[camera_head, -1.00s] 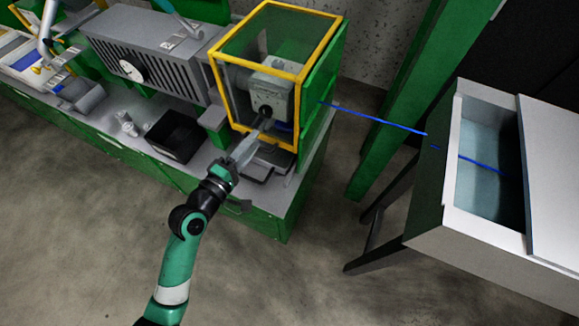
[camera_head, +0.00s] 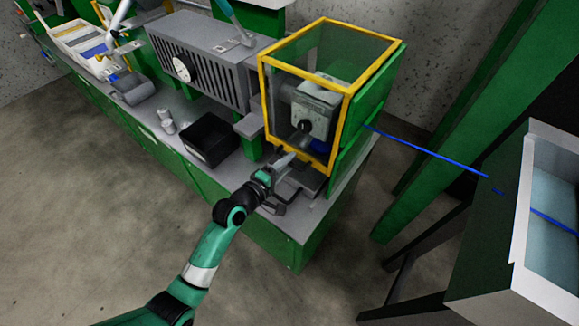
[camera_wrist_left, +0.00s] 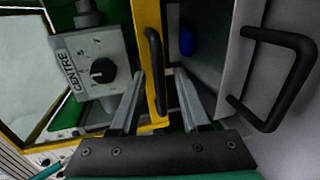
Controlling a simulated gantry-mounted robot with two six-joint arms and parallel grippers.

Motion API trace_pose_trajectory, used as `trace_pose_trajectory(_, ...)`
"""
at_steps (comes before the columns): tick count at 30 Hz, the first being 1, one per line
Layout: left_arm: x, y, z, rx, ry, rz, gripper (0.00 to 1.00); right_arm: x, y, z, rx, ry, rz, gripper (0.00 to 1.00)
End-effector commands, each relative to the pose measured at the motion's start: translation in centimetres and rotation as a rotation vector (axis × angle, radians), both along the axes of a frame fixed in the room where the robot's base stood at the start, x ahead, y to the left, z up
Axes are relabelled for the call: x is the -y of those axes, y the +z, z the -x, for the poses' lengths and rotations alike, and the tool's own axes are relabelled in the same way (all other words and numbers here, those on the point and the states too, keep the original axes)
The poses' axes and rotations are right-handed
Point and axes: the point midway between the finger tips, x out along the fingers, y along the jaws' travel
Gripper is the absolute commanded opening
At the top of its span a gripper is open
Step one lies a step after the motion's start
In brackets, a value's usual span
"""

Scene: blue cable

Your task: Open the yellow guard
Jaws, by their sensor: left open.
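The yellow guard (camera_head: 304,76) is a yellow-framed box with clear panels, standing closed around a grey unit with a dark knob (camera_head: 306,125). My left gripper (camera_head: 291,160) is low in front of it, with its jaws apart. In the left wrist view the open fingers (camera_wrist_left: 160,74) point at the guard's yellow edge bar (camera_wrist_left: 150,20). A slim black handle (camera_wrist_left: 154,60) on that bar appears between the fingers; no grip on it shows. The knob and its "CENTRE" plate (camera_wrist_left: 98,62) show to the left. My right gripper is in neither view.
A larger black handle (camera_wrist_left: 290,90) on a grey panel lies right of the fingers. A blue cable (camera_head: 425,150) runs from the guard's right side towards a white-topped box (camera_head: 522,205). A black bin (camera_head: 208,138) stands left on the green bench. Floor in front is clear.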

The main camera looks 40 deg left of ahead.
Motion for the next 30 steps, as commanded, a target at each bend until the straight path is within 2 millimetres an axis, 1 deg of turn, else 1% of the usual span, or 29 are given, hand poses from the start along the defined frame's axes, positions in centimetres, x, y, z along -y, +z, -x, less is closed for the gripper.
trace_pose_trajectory(1,-0.03,-0.22,-0.49,0.001,-0.001,-0.001,0.46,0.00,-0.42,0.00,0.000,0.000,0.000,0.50)
trace_pose_trajectory(3,-0.06,-0.18,-0.81,0.001,0.000,-0.001,0.46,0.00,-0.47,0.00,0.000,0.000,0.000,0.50)
trace_pose_trajectory(10,-0.08,-0.07,-0.89,0.000,0.000,0.000,0.46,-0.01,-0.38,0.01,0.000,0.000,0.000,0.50)
trace_pose_trajectory(11,-0.08,-0.07,-0.88,0.000,0.000,0.000,0.42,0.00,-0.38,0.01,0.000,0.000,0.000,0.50)
trace_pose_trajectory(12,-0.08,-0.08,-0.88,0.000,0.000,-0.001,0.35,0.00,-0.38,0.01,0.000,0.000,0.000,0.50)
trace_pose_trajectory(18,-0.08,-0.08,-0.86,0.000,0.000,0.000,0.00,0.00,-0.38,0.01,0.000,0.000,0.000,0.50)
trace_pose_trajectory(30,-0.09,-0.08,-0.86,0.000,0.000,0.000,0.00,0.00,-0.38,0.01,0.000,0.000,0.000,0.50)
